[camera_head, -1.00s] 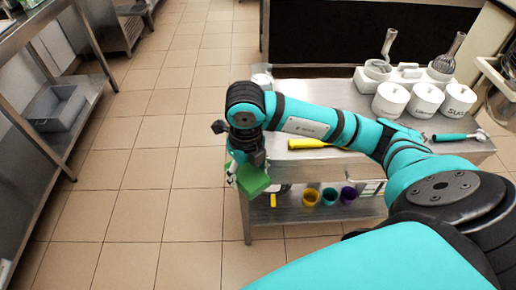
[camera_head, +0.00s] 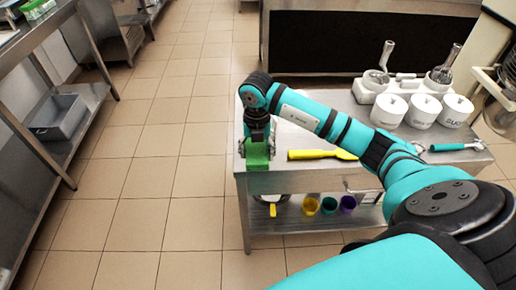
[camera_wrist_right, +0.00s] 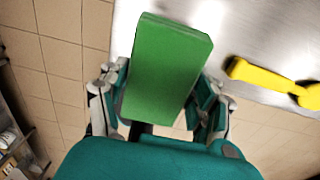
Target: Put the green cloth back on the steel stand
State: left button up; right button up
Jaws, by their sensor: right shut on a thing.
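The green cloth (camera_head: 257,155) is a folded green block in my right gripper (camera_head: 257,146). The gripper is shut on it, at the left end of the steel stand (camera_head: 290,178). In the right wrist view the cloth (camera_wrist_right: 167,68) sits between the fingers of the gripper (camera_wrist_right: 160,105), with its far end over the steel top (camera_wrist_right: 240,28). I cannot tell whether the cloth touches the top. My left gripper is not in view.
A yellow-handled tool (camera_head: 322,154) lies just right of the cloth, also seen in the wrist view (camera_wrist_right: 272,82). White tubs (camera_head: 423,111), a tool holder (camera_head: 400,82) and a teal-handled tool (camera_head: 455,146) stand or lie farther right. Coloured cups (camera_head: 329,205) are on the lower shelf.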

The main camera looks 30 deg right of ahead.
aim_at(258, 145)
jog(key=shift+w+d+f, duration=0.1)
jog(key=shift+w+d, duration=0.8)
jog(key=shift+w, duration=0.15)
jog(key=shift+w+d+f+p, duration=0.1)
jog(key=shift+f+p, duration=0.2)
jog(key=shift+f, duration=0.05)
notch_tip(258, 145, down, 2)
jog(key=shift+f+p, duration=0.2)
jog(key=shift+p, duration=0.1)
jog(key=shift+f, duration=0.25)
jog(key=shift+f, duration=0.2)
jog(key=o, duration=1.1)
jog(key=shift+o, duration=0.2)
